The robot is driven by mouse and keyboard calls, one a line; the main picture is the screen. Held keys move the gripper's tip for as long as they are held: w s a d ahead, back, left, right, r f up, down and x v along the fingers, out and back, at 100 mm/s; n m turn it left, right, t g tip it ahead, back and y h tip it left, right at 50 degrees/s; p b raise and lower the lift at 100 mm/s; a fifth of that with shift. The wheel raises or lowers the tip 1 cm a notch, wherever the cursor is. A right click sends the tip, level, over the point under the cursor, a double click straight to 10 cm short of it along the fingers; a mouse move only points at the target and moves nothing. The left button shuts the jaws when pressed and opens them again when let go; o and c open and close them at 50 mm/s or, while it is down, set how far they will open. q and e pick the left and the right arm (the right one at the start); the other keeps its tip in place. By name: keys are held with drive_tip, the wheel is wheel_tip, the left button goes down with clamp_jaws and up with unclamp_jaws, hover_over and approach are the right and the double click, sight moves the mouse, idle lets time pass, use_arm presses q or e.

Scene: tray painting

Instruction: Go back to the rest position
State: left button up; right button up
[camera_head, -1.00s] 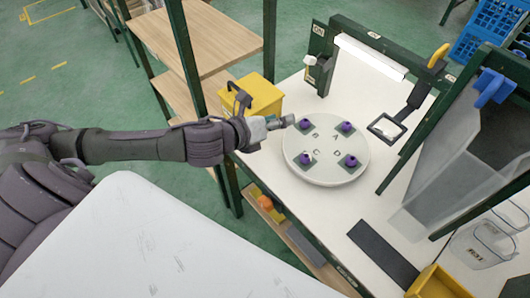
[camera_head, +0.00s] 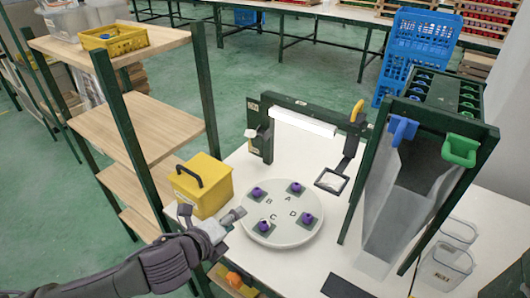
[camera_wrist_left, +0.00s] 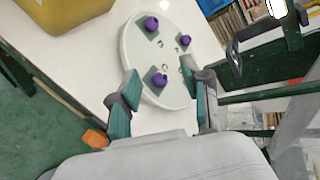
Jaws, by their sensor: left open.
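My left gripper (camera_head: 232,215) is at the near left edge of the round white turntable (camera_head: 262,236) in the head view. In the left wrist view its two fingers (camera_wrist_left: 165,103) are apart with nothing held between them. Several purple knobs on dark square pads sit on the turntable, one of them a purple knob (camera_head: 264,226) close to the gripper. It is lettered; A, B, C and D can be made out. My right gripper is not in view.
A yellow box (camera_head: 203,190) with a black handle stands left of the turntable. A dark green frame with a white lamp bar (camera_head: 303,122) stands behind it. A tall rack with a blue clamp (camera_head: 402,129) and clear containers (camera_head: 446,265) are on the right. Wooden shelves (camera_head: 160,135) stand left.

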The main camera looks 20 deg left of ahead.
use_arm(q)
drive_tip(key=s+f+n+g, duration=0.1)
drive_tip(key=s+n, duration=0.1)
drive_tip(key=n, duration=0.1)
drive_tip(key=s+f+n+y, duration=0.1)
drive_tip(key=s+f+n, duration=0.1)
drive_tip(key=n, duration=0.2)
drive_tip(key=s+f+n+g+y, duration=0.1)
drive_tip(key=s+f+n, duration=0.1)
drive_tip(key=n, duration=0.2)
drive_tip(key=shift+s+d+f+g, duration=0.1)
drive_tip(key=shift+d+g, duration=0.1)
drive_tip(key=shift+g, duration=0.1)
drive_tip(key=s+a+f+n+g, duration=0.1)
drive_tip(key=s+f+n+g, duration=0.2)
drive_tip(key=s+n, duration=0.35)
drive_tip(key=s+a+f+n+g, duration=0.1)
drive_tip(key=s+f+n+g, duration=0.2)
drive_tip(key=s+n, duration=0.35)
wheel_tip(320, 180, down, 26)
drive_tip(key=s+g, duration=0.1)
drive_tip(key=s, duration=0.1)
drive_tip(key=s+a+f+g+y, duration=0.1)
drive_tip(key=s+a+f, duration=0.1)
drive_tip(key=s+f, duration=1.4)
drive_tip(key=shift+s+a+f+m, duration=0.4)
drive_tip(key=shift+f, duration=0.05)
